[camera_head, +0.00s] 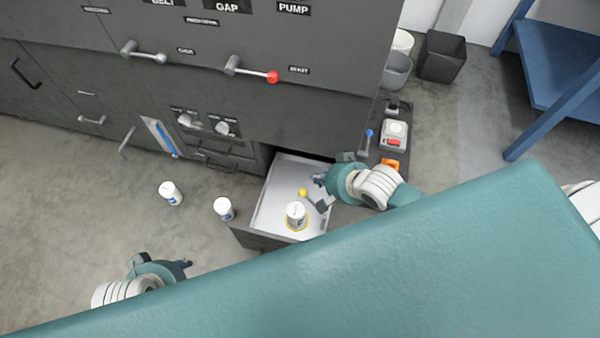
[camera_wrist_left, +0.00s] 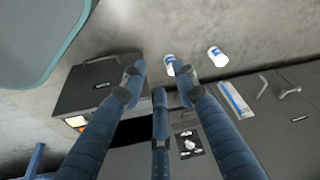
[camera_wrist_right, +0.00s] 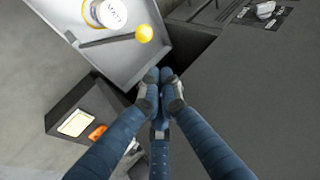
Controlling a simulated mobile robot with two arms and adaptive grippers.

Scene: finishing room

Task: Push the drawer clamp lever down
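The open drawer (camera_head: 265,205) is pulled out of the dark cabinet. Inside it is a lever with a yellow ball knob (camera_head: 303,192); in the right wrist view, its dark bar (camera_wrist_right: 108,40) leads to the knob (camera_wrist_right: 144,33). A white canister (camera_head: 296,213) stands in the drawer on a yellow ring, beside the lever. My right gripper (camera_head: 319,184) is over the drawer's right side, just right of the knob. Its fingertips (camera_wrist_right: 161,78) are together with nothing between them, apart from the knob in the wrist view. My left gripper (camera_head: 187,264) is open and empty, low at left; its fingers (camera_wrist_left: 160,74) are spread.
Two white canisters (camera_head: 171,194) (camera_head: 224,208) stand left of the drawer. Handles with grey and red knobs (camera_head: 272,77) stick out of the cabinet front above. A side panel with a red switch (camera_head: 394,142) lies right of the drawer. My teal body covers the lower right.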

